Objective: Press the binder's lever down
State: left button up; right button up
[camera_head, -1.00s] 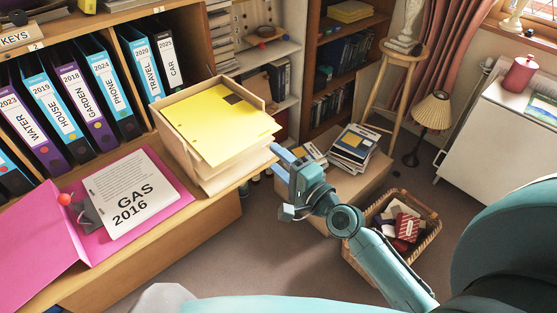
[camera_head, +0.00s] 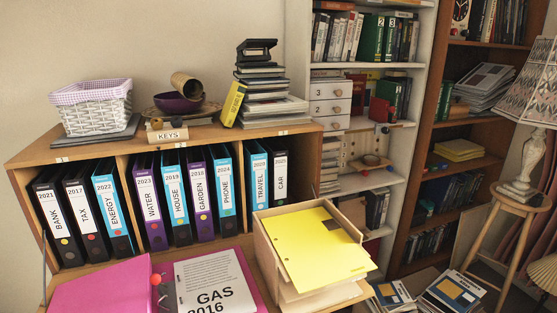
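The open pink binder (camera_head: 108,288) lies on the bureau's flap at the bottom left of the head view. Its white page stack (camera_head: 205,277) is headed "GAS 2016" and is cut off by the lower picture edge. A small red ball (camera_head: 156,280) shows at the binder's middle, beside the left edge of the pages; it looks like the knob of the lever. The lever's arm and the ring mechanism are mostly out of the picture. Neither of my grippers shows in this view.
A box tray with yellow paper (camera_head: 318,243) stands right of the binder on the flap. Several upright binders (camera_head: 150,208) fill the compartments behind. A basket (camera_head: 93,108), a purple bowl (camera_head: 179,103) and stacked books (camera_head: 270,100) stand on top. Shelves and a lamp (camera_head: 524,100) are at the right.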

aim_at(155, 280)
jog(key=j+z, duration=0.1)
jog(key=j, duration=0.6)
jog(key=k+j+z, duration=0.1)
jog(key=j, duration=0.55)
jog(key=j+z, duration=0.15)
jog(key=j, duration=0.55)
jog(key=k, duration=0.1)
